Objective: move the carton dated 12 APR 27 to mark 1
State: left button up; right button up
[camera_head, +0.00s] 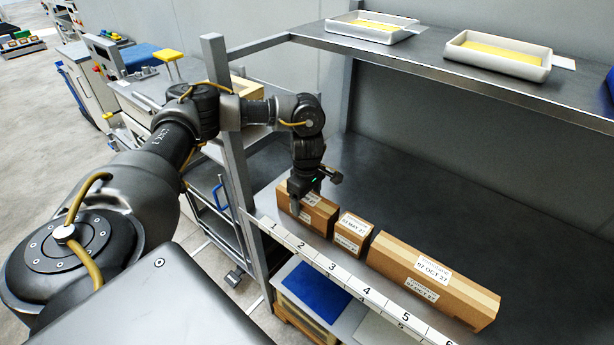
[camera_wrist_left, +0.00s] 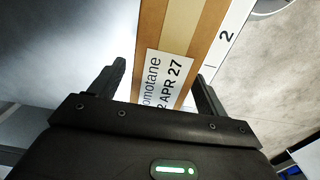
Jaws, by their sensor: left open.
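The leftmost brown carton (camera_head: 322,216) lies on the shelf behind the numbered strip, around mark 2. In the left wrist view the carton (camera_wrist_left: 196,35) has a white label reading "2 APR 27", its first digit cut off or hidden by my gripper. My left gripper (camera_head: 302,192) is at this carton's left part, pointing down. In the left wrist view its open fingers (camera_wrist_left: 160,85) stand on either side of the carton; I cannot tell whether they touch it. Mark 1 (camera_head: 273,227) is at the strip's left end, near the shelf post. My right gripper is not in view.
A small carton (camera_head: 352,234) dated MAY 27 stands just right, and a long carton (camera_head: 432,278) dated 07 OCT 27 beyond it. A grey post (camera_head: 238,165) rises at the shelf's left end. The upper shelf (camera_head: 420,73) holds two trays. The shelf behind the cartons is clear.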

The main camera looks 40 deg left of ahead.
pick_arm(q)
notch_tip(320, 180, up, 9)
jog(key=shift+r, duration=0.65)
jog(key=shift+d, duration=0.1)
